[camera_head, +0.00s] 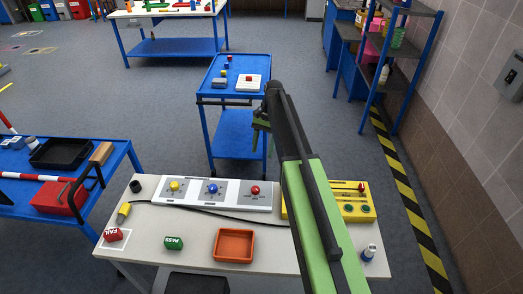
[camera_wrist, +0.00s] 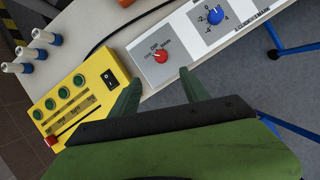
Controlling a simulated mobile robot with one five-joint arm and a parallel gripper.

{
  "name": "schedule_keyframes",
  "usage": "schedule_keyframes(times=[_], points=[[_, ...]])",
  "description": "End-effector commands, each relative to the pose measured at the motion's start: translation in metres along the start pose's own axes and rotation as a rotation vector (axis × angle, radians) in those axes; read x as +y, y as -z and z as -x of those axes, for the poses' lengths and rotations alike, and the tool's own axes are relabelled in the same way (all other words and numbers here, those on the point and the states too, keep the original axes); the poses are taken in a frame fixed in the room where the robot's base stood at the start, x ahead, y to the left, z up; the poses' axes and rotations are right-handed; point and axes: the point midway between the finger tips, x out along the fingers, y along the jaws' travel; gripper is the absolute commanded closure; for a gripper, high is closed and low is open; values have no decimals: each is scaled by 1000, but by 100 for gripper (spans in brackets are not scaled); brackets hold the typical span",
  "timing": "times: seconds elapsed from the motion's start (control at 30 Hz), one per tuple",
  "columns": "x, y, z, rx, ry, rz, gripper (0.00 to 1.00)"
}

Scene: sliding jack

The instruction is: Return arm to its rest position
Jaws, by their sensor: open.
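My arm (camera_head: 308,190) reaches up and away over the right part of the white table (camera_head: 200,255). My gripper (camera_head: 262,125) is at its far end, raised above the table's back edge. In the wrist view my gripper (camera_wrist: 162,86) has its two green fingers spread with nothing between them. The yellow box (camera_head: 358,203) stands on the table, partly hidden behind my arm. In the wrist view the yellow box (camera_wrist: 75,100) shows green sockets, a black switch and a red-ended slider, left of the fingers.
A white panel (camera_head: 237,194) with yellow, blue and red knobs lies left of my arm. A blue cart (camera_head: 238,108) stands behind. Shelves (camera_head: 400,50) line the right wall.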

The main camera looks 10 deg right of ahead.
Motion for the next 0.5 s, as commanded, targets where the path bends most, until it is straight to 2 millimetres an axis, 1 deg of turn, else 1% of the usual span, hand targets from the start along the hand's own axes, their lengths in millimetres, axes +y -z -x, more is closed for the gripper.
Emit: schedule_keyframes(times=[0.27, 0.37, 0.4, 0.47, 0.5], points=[[0, 0, -1, 0, 0, 0, 45], [-8, -6, -4, 0, -5, 13, 45], [-12, -15, -7, 0, -10, 24, 45], [-7, -35, -16, 3, -19, 35, 45], [-3, -48, -22, 10, -25, 42, 45]])
